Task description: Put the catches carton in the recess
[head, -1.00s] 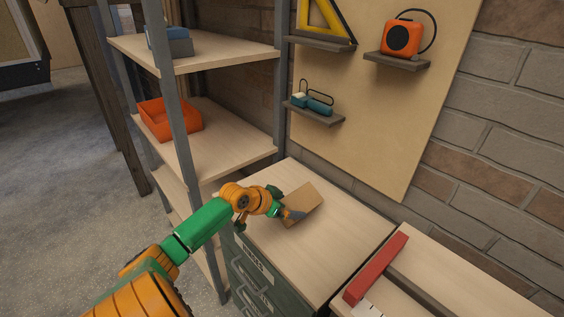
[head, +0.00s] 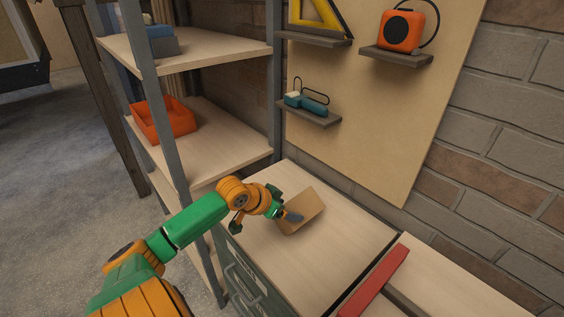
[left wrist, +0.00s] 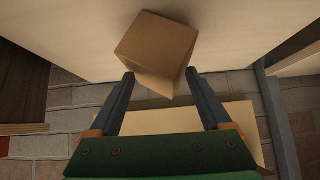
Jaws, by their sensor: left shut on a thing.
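A plain tan carton (head: 305,210) shows in the head view over the pale top of the drawer cabinet (head: 330,248). It is tilted, and I cannot tell whether it touches the top. My left gripper (head: 287,215) is shut on the carton at its near left side. In the left wrist view the carton (left wrist: 155,45) sits at the tips of the two fingers (left wrist: 159,76). No lettering on it can be read. I cannot pick out which place is the recess. My right gripper is not in view.
An open shelf rack (head: 210,135) with an orange bin (head: 165,122) stands at the left. A wall board (head: 360,130) carries small ledges with tools. A red bar (head: 375,283) lies on the worktop at the right. Much of the cabinet top is clear.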

